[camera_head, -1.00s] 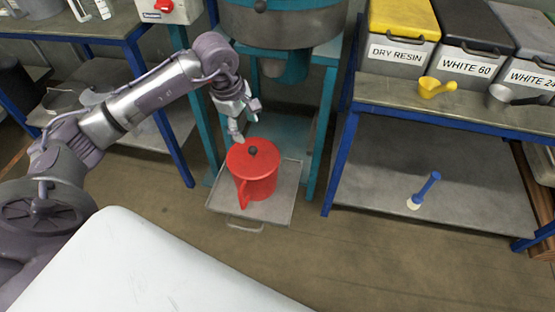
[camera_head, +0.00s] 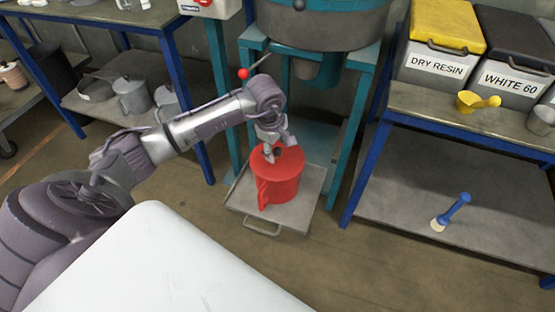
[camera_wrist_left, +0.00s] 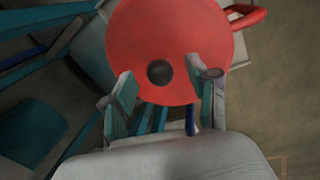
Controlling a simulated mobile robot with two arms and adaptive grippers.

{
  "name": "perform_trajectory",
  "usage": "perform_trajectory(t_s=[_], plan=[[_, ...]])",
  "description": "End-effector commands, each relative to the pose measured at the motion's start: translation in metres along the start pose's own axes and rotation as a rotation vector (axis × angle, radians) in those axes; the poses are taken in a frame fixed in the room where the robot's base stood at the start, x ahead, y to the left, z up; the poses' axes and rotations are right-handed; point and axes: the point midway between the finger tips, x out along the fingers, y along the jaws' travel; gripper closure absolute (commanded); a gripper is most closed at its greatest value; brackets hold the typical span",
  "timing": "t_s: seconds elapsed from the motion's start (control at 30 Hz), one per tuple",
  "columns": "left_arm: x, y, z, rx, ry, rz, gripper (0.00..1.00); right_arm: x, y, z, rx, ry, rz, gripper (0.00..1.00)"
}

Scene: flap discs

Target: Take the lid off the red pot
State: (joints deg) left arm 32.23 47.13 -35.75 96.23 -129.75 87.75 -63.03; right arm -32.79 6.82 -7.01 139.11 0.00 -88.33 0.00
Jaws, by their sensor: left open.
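The red pot (camera_head: 276,188) stands upright on a grey metal tray, its handle toward the lower left in the head view. Its red lid (camera_head: 290,164) is on top, with a dark round knob (camera_head: 278,152) at the middle. My left gripper (camera_head: 278,155) is over the lid, its fingers around or just above the knob. In the left wrist view my left gripper (camera_wrist_left: 164,90) is open, and the knob (camera_wrist_left: 160,72) shows between and slightly beyond the fingertips. Contact with the knob cannot be told. My right gripper is not in view.
The tray (camera_head: 245,201) sits under a teal machine frame (camera_head: 358,105). A blue-legged bench (camera_head: 440,118) to the right carries labelled bins (camera_head: 435,66) and a yellow scoop (camera_head: 476,102). A blue-handled brush (camera_head: 453,211) lies on its lower shelf. Another bench stands left.

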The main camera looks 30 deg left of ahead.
Motion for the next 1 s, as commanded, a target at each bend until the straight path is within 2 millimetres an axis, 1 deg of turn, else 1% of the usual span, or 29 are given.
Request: perform_trajectory(t_s=[0.03,0.1,0.33,0.37,0.7,1.0], plan=[[0.0072,-0.0009,-0.0004,-0.001,0.000,-0.003,0.41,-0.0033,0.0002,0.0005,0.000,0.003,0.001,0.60],[0.0111,-0.0006,-0.0002,-0.001,0.000,-0.002,0.41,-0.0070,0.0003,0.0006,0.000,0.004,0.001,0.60],[0.0119,0.0000,-0.0005,0.000,0.001,0.000,0.41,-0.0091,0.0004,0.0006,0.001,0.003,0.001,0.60],[0.0119,0.0000,-0.0005,0.000,0.001,0.000,0.43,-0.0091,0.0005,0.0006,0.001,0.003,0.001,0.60],[0.0116,-0.0001,-0.0006,0.000,0.001,0.000,0.99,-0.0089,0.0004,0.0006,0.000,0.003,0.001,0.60],[0.0104,0.0005,-0.0007,-0.001,0.001,0.001,1.00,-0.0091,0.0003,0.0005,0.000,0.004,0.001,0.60]])
